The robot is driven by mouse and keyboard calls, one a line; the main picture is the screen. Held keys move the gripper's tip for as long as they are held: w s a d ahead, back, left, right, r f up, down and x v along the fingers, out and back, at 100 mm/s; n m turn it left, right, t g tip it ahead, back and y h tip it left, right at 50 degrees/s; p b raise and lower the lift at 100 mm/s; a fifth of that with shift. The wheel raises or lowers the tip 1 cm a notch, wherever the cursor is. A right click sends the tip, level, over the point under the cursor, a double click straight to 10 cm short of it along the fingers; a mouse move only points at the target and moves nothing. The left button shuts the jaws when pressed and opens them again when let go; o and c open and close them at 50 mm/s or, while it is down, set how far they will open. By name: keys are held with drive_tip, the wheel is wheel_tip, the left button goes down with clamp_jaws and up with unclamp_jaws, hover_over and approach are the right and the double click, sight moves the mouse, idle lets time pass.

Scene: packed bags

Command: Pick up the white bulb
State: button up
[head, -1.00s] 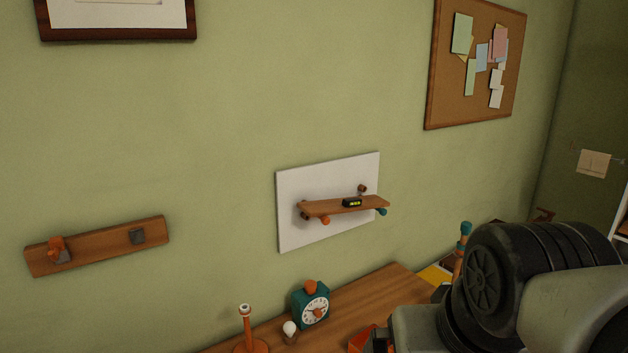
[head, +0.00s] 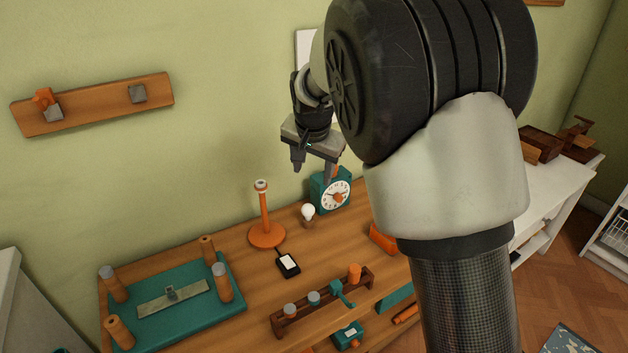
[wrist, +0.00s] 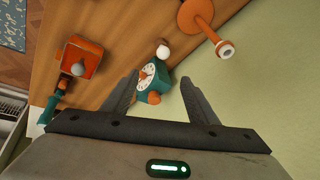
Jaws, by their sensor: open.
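The white bulb (head: 308,211) stands in a small brown holder on the wooden table, between the orange stand (head: 265,232) and the teal clock (head: 322,195). In the wrist view, the bulb (wrist: 163,51) is just beyond the clock (wrist: 154,85), near the top middle. My gripper (head: 313,171) is open and empty, above and behind the bulb, with its fingers pointing down. In the wrist view, the fingers (wrist: 160,78) spread either side of the clock, and the bulb lies ahead of them.
A black pad with a white top (head: 288,263) lies in front of the orange stand. A wooden rack (head: 325,300) and a teal board with posts (head: 180,312) are nearer. The wall is behind. In the wrist view, an orange box (wrist: 80,57) holds a greyish round piece.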

wheel_tip(320, 180, down, 3)
drive_tip(key=w+a, duration=0.2)
drive_tip(key=b, duration=0.2)
approach(308, 207)
drive_tip(key=x, duration=0.5)
drive_tip(key=shift+w+a+r, duration=0.2)
drive_tip(key=shift+w+a, duration=0.05)
drive_tip(key=shift+a, duration=0.05)
drive_tip(key=shift+w+d+f, duration=0.1)
drive_tip(key=shift+d+f, duration=0.05)
drive_tip(key=shift+f, duration=0.4)
drive_tip(key=b+x, duration=0.1)
drive_tip(key=x, duration=0.3)
drive_tip(key=shift+d+f, duration=0.2)
drive_tip(key=c, duration=1)
